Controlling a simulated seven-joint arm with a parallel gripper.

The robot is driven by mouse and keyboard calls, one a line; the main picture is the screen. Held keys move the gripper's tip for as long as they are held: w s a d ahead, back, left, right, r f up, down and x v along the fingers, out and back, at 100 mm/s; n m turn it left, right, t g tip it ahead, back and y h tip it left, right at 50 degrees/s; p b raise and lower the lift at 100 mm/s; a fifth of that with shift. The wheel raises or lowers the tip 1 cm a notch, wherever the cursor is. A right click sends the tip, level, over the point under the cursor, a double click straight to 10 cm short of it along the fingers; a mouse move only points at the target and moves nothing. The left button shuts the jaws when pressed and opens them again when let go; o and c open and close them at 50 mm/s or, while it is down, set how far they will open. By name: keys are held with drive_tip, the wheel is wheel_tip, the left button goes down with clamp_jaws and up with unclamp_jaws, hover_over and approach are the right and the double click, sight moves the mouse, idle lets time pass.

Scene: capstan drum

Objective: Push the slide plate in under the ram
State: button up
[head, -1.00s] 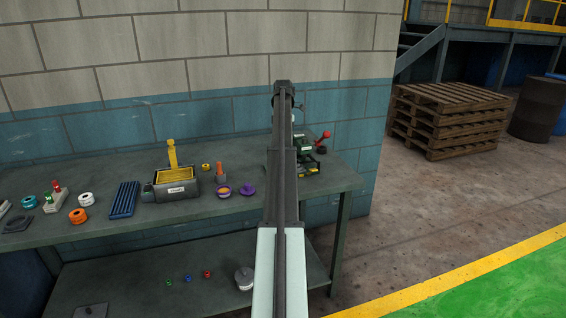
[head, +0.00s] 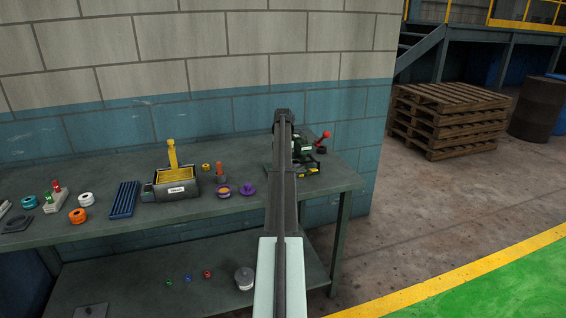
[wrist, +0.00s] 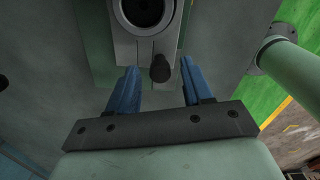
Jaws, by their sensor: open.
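In the wrist view, the grey metal slide plate (wrist: 126,52) shows at the top, with a round dark-centred cup or ring (wrist: 148,12) on it. A short black knob (wrist: 159,69) sticks out from its near edge. My gripper (wrist: 159,78) is open, with its blue fingers on either side of the knob and gaps visible on both sides. In the head view, the green press (head: 304,146) with a red-knobbed lever (head: 326,134) stands at the bench's right end. My arm hides part of the press, the plate and my gripper there. The ram cannot be made out.
On the bench (head: 335,180), left of my arm, stand a grey box with a yellow inside (head: 176,188), a purple piece (head: 247,188), an orange peg (head: 221,170) and a blue ribbed tray (head: 123,198).

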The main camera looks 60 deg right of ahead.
drive_tip(key=shift+c, duration=0.2)
clamp_jaws()
idle(0.4)
